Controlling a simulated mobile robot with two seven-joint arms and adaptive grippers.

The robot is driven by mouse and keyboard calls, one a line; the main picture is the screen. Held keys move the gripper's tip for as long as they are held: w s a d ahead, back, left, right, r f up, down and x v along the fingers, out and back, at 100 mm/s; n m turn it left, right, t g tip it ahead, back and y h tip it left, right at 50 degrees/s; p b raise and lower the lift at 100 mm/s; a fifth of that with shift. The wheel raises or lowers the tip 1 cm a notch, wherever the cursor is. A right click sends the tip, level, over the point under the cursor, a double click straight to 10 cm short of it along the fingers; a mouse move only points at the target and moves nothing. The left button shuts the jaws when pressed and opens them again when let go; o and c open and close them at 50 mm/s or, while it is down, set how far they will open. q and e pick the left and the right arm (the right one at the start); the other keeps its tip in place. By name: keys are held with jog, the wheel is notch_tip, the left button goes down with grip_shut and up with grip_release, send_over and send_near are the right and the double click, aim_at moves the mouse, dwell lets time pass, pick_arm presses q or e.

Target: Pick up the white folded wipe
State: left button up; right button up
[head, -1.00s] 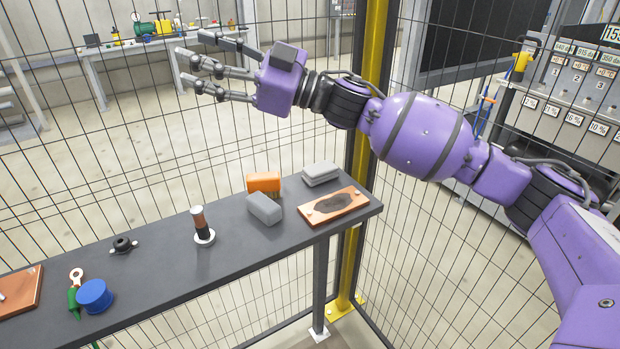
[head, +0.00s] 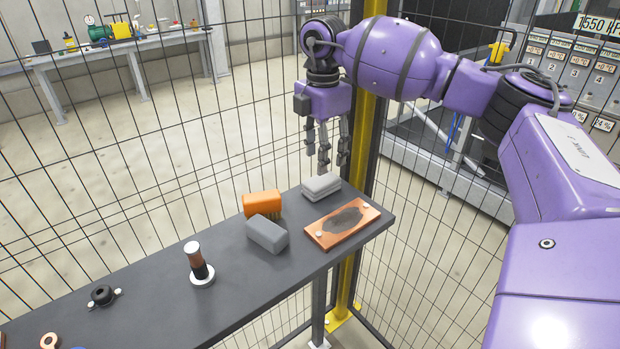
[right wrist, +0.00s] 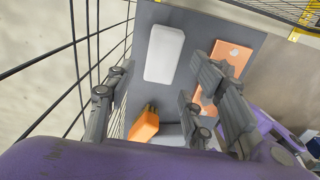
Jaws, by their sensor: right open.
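The white folded wipe (head: 321,188) looks light grey in the head view. It lies flat in layers near the back right end of the dark bench. In the right wrist view the wipe (right wrist: 165,53) is a pale rounded rectangle, lying between and beyond the fingers. My right gripper (head: 326,160) points down with its fingers spread, above and close to the wipe. In the right wrist view the gripper (right wrist: 155,85) is empty. Contact with the wipe does not show. My left gripper is in neither view.
An orange brush (head: 262,203) and a grey block (head: 267,233) lie left of the wipe. A copper-coloured plate with a dark patch (head: 343,222) lies in front of it. A wire mesh fence (head: 200,170) and a yellow post (head: 352,262) stand close behind the bench.

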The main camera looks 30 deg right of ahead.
aim_at(321, 179)
jog(key=f, duration=0.7)
jog(key=shift+s+p, duration=0.3)
jog(key=shift+w+f, duration=0.1)
jog(key=shift+f, duration=0.35)
jog(key=c, duration=0.8)
